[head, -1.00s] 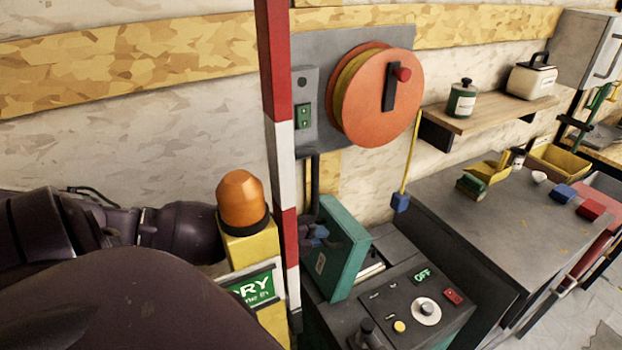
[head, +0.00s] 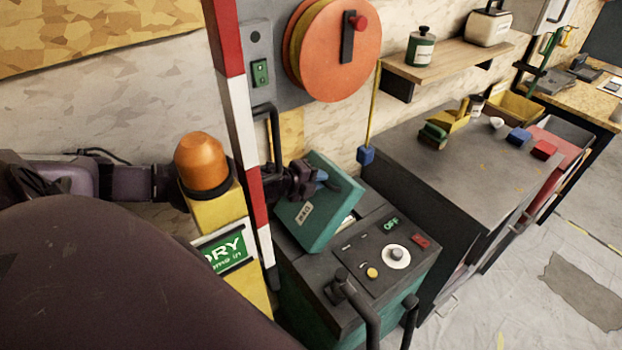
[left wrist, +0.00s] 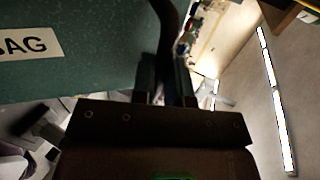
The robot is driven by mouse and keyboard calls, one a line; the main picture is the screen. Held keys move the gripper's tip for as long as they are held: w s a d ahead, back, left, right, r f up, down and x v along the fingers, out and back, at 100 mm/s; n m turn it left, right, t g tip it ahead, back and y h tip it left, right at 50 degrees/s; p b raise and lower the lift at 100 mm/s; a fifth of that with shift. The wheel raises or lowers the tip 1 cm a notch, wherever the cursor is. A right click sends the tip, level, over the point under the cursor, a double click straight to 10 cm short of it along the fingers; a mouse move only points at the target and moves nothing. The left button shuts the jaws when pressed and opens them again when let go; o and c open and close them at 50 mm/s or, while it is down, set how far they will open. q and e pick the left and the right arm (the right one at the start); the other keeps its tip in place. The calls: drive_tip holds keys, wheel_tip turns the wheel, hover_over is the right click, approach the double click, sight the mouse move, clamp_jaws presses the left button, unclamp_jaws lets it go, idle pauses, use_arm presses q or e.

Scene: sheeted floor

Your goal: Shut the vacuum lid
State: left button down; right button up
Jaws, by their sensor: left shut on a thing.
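The vacuum (head: 330,285) is a dark grey and teal box with a control panel marked OFF. Its teal lid (head: 325,205) is tilted partly open over the left part of the top, with a gap showing at its right edge. The lid, with its BAG label, also fills the upper left of the left wrist view (left wrist: 70,75). My left gripper (head: 318,178) is at the lid's upper side. In the left wrist view it is shut on a dark curved bar (left wrist: 172,25) beside the lid, which looks like a handle. My right gripper is not in view.
A red-and-white post (head: 238,120) and a yellow stand with an orange lamp (head: 202,162) stand close left of the vacuum, before my left arm. A dark handle bar (head: 360,305) rises at its front. A grey workbench (head: 470,180) is to the right.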

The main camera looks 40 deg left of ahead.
use_arm(q)
drive_tip(key=shift+w+r, duration=0.4)
drive_tip(key=c, duration=1.5)
unclamp_jaws()
drive_tip(key=o, duration=0.3)
drive_tip(key=shift+s+d, duration=0.1)
drive_tip(key=shift+o, duration=0.2)
drive_tip(key=shift+f, duration=0.2)
drive_tip(key=shift+s, duration=0.1)
drive_tip(key=b+v, duration=0.1)
drive_tip(key=v, duration=0.9)
drive_tip(key=shift+s, duration=0.3)
drive_tip(key=shift+r, duration=0.15)
